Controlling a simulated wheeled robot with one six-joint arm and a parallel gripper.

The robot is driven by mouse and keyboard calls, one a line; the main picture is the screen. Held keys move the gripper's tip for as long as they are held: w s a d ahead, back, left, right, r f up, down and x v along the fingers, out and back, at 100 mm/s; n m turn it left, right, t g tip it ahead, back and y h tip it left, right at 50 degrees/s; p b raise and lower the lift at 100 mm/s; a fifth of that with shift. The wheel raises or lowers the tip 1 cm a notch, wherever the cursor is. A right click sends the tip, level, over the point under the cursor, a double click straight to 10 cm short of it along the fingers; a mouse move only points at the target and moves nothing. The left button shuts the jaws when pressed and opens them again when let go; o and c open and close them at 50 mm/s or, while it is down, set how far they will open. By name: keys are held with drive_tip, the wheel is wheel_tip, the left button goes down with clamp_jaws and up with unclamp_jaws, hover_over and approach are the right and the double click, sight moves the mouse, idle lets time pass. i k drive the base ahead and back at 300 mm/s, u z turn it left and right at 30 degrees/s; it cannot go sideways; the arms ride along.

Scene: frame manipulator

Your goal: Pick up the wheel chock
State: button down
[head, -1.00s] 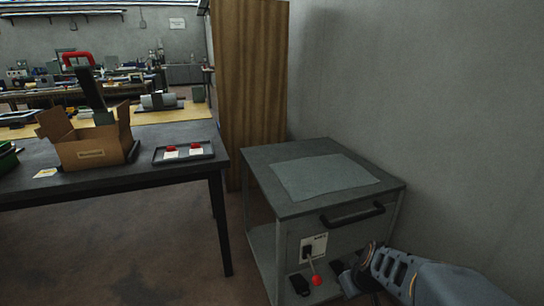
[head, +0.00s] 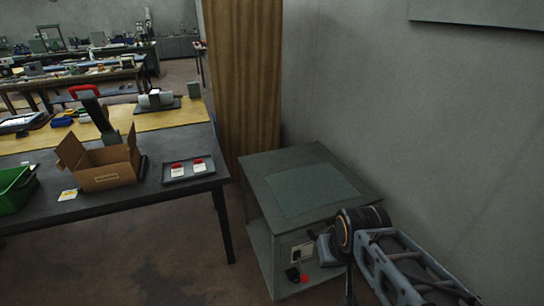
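I cannot make out a wheel chock for certain in the head view. My gripper (head: 328,250) is at the lower right, in front of the grey cabinet (head: 290,165). It is seen from behind and partly covered by my own arm. Its fingertips do not show clearly, so I cannot tell whether it is open or holds anything. The upper right of the cabinet's front is hidden behind my arm.
The cabinet bears a flat grey-green sheet (head: 315,190) and a red-knobbed lever (head: 304,278). On the left, a dark table (head: 130,207) holds an open cardboard box (head: 108,177), a tray with red items (head: 187,177) and a green bin (head: 14,188). Floor between is clear.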

sight(292, 273)
drive_tip(key=z, duration=1.5)
drive_tip(key=i, duration=1.4)
drive_tip(key=u, duration=4.5)
